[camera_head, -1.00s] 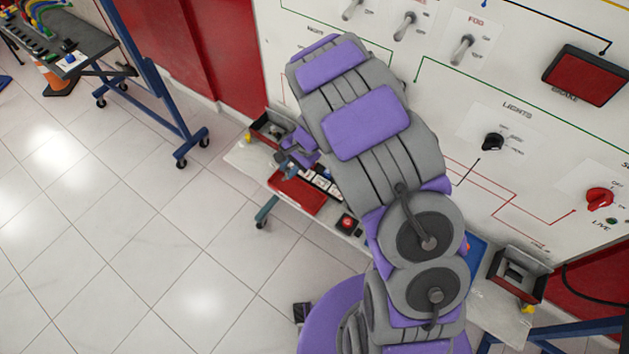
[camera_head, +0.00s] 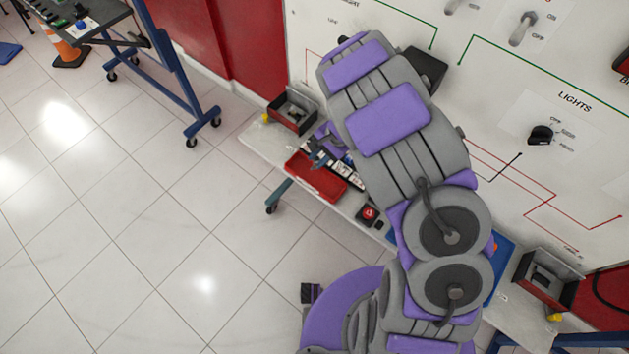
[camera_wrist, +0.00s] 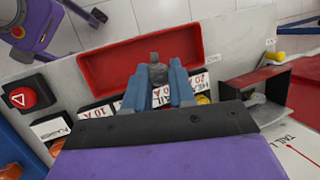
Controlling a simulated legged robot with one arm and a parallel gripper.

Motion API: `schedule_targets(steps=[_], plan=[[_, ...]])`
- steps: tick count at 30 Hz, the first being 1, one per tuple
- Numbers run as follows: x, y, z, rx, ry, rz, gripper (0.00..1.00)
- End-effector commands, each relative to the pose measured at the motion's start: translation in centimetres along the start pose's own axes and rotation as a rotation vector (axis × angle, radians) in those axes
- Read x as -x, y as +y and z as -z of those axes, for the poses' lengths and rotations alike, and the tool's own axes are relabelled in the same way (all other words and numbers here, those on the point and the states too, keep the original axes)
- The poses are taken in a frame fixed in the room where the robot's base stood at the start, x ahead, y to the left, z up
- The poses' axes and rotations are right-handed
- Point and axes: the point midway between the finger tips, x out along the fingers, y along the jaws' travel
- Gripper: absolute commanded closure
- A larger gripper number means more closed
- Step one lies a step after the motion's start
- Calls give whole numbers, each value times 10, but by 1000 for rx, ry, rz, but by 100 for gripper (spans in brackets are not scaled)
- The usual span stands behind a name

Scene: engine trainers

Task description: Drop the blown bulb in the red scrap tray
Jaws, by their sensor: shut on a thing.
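The red scrap tray (camera_head: 309,180) lies on the narrow bench shelf; in the wrist view the tray (camera_wrist: 103,68) is open and its visible floor looks empty. My gripper (camera_head: 318,157) is beside the tray's wall-side edge in the head view. In the wrist view my gripper's blue fingers (camera_wrist: 156,85) are shut on a small dark grey bulb (camera_wrist: 156,69), which overlaps the tray in the picture. How high the bulb is above the tray is hard to tell. In the head view the bulb is too small to make out.
White labelled fuse cards (camera_wrist: 98,110) lie beside the tray. A red button (camera_wrist: 21,97) and a dark red lamp housing (camera_wrist: 256,84) flank it. The trainer panel (camera_head: 500,80) rises behind the shelf.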

Motion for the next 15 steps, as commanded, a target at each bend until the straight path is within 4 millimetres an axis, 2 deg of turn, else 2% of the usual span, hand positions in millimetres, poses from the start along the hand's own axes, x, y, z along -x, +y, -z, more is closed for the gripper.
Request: schedule_targets(steps=[8, 9, 15], plan=[[1, 2, 2, -2, -2, 3, 100], [0, 1, 1, -2, -1, 2, 72], [-3, -2, -2, -1, 3, -3, 53]])
